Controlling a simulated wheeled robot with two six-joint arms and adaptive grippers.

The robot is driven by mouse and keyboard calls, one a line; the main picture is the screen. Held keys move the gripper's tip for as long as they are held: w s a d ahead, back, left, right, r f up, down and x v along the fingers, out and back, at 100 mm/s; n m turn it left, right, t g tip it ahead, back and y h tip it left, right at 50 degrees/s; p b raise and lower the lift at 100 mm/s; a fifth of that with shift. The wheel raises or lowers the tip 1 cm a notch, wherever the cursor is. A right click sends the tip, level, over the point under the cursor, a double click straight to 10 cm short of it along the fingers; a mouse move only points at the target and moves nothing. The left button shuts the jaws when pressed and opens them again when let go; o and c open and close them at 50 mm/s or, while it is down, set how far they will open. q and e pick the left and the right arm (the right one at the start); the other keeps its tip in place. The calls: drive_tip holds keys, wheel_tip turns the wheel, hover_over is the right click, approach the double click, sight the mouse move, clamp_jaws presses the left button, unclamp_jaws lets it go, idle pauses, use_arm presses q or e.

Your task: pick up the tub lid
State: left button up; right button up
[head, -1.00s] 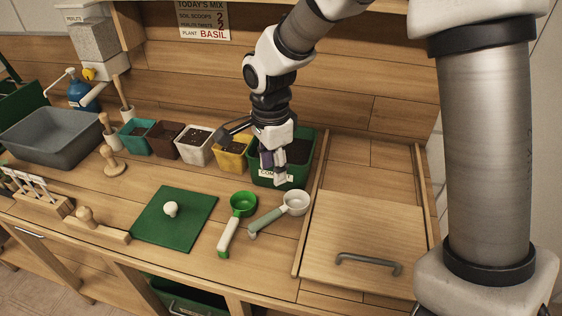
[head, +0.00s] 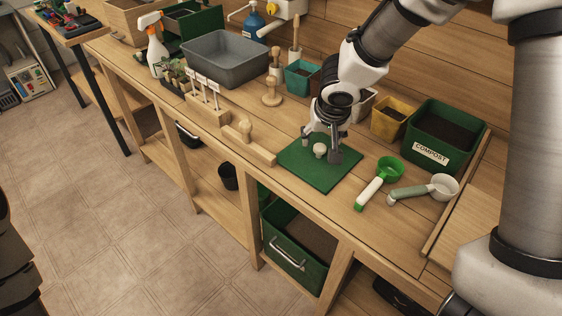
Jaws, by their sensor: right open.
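The tub lid (head: 318,180) is a flat green square with a round white knob (head: 320,150) in its middle. It lies on the wooden bench, left of the green tub labelled COMPOST (head: 436,162), which is open and shows dark soil. My right gripper (head: 322,150) is open over the lid, its fingers pointing down, one to each side of the knob in the picture. I cannot tell whether the fingers touch the knob or lid. Part of the lid's far side is hidden behind the gripper. My left gripper is not in view.
A green scoop (head: 388,170) and a pale scoop (head: 442,187) lie right of the lid. A wooden block with a knob (head: 246,140) lies to its left. Small pots, including a yellow one (head: 388,121), stand behind. A grey basin (head: 226,62) stands farther left.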

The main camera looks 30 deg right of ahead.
sight(320, 147)
drive_tip(key=f, duration=0.1)
drive_tip(key=d+f, duration=0.1)
drive_tip(key=shift+w+d+f, duration=0.3)
drive_tip(key=x, duration=0.3)
drive_tip(key=w+x, duration=0.1)
drive_tip(key=x, duration=0.1)
drive_tip(key=shift+a+r, duration=0.2)
drive_tip(key=shift+a, duration=0.1)
drive_tip(key=shift+d+f, duration=0.1)
drive_tip(key=shift+d, duration=0.05)
drive_tip(key=shift+s, duration=0.1)
drive_tip(key=shift+c, duration=1)
clamp_jaws()
